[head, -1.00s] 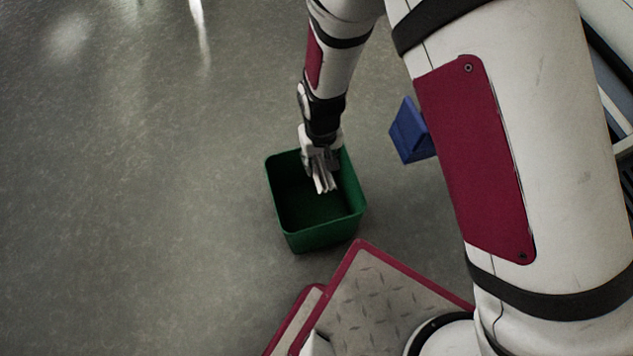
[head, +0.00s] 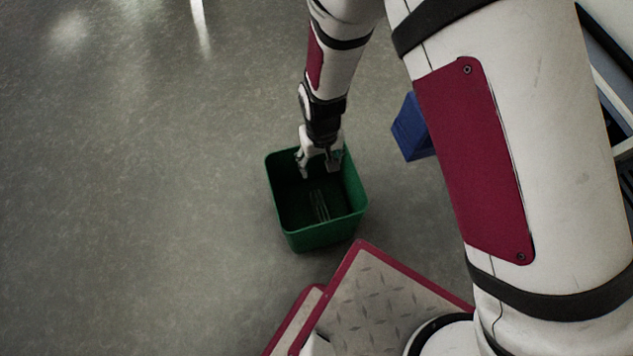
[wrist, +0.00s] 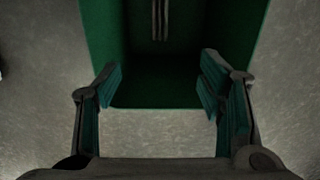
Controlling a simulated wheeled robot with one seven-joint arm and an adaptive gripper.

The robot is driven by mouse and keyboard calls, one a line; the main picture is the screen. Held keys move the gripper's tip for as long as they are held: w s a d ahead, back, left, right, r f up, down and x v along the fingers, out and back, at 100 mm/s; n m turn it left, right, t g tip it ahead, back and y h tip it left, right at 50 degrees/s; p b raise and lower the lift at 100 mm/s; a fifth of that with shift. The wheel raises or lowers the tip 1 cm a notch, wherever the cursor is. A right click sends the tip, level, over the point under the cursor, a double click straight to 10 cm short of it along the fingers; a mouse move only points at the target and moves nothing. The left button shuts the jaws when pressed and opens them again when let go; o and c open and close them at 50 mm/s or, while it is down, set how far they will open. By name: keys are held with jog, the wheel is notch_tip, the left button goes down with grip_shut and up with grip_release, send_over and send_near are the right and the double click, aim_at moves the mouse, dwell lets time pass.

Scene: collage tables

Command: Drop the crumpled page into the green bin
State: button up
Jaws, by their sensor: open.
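The green bin (head: 322,238) stands on the floor in the head view, and its inside fills the upper part of the wrist view (wrist: 105,45). The crumpled page (head: 319,205) shows as a pale, ridged strip low inside the bin; it also shows at the top of the wrist view (wrist: 160,20). My gripper (head: 319,172) is open over the far part of the bin opening. Its fingers are spread wide in the wrist view (wrist: 160,95) with nothing between them. The page is apart from the fingers.
A blue bin (head: 411,130) stands on the floor to the right, partly hidden behind my arm. The grey floor (head: 130,200) to the left is clear. A table or shelf edge shows at the far right.

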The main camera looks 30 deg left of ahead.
notch_tip(320, 180, up, 12)
jog(key=shift+f, duration=0.2)
dwell(0.5)
